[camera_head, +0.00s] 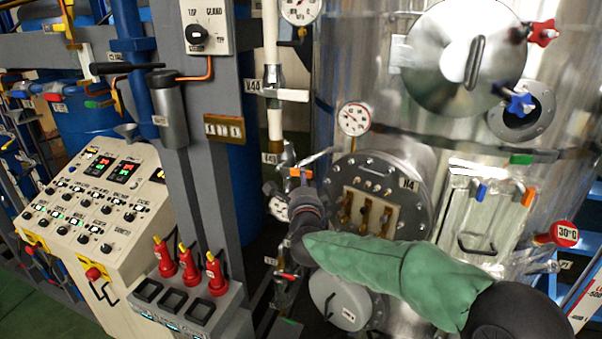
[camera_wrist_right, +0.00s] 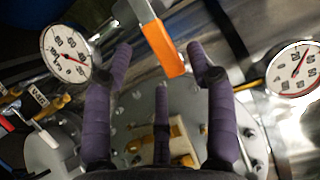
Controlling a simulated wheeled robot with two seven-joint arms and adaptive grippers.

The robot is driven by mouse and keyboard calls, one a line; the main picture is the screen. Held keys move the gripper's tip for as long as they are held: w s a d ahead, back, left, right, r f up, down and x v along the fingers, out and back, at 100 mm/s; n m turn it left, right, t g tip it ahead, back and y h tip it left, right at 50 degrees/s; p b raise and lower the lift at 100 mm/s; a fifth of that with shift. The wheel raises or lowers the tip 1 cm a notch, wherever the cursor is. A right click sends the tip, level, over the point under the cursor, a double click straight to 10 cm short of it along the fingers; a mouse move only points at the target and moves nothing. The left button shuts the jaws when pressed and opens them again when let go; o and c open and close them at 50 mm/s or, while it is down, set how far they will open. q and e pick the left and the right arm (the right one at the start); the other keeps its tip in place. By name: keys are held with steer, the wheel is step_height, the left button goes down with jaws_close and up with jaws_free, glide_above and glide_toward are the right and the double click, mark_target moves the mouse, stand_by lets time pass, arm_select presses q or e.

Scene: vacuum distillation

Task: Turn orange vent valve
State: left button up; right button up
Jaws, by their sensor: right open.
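The orange vent valve (camera_head: 300,173) is a small lever with an orange grip, left of the round bolted flange in the head view. In the right wrist view its orange handle (camera_wrist_right: 164,50) hangs from a pale metal bar. My right gripper (camera_head: 303,198) reaches up just below it, at the end of the green-sleeved arm. In the right wrist view the purple fingers (camera_wrist_right: 160,58) are spread, with the handle showing between their tips. Whether a finger touches it cannot be told. My left gripper is not in view.
The bolted flange (camera_head: 415,175) with brass fittings is right of my gripper. A dial gauge (camera_head: 354,118) sits above it. Another gauge (camera_wrist_right: 66,52) is left of the fingers in the wrist view. A control panel (camera_head: 95,200) and red-handled plugs (camera_head: 190,266) stand left.

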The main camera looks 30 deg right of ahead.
mark_target(294, 172)
steer(key=shift+p+x, duration=0.4)
steer(key=shift+x, duration=1.8)
jaws_close()
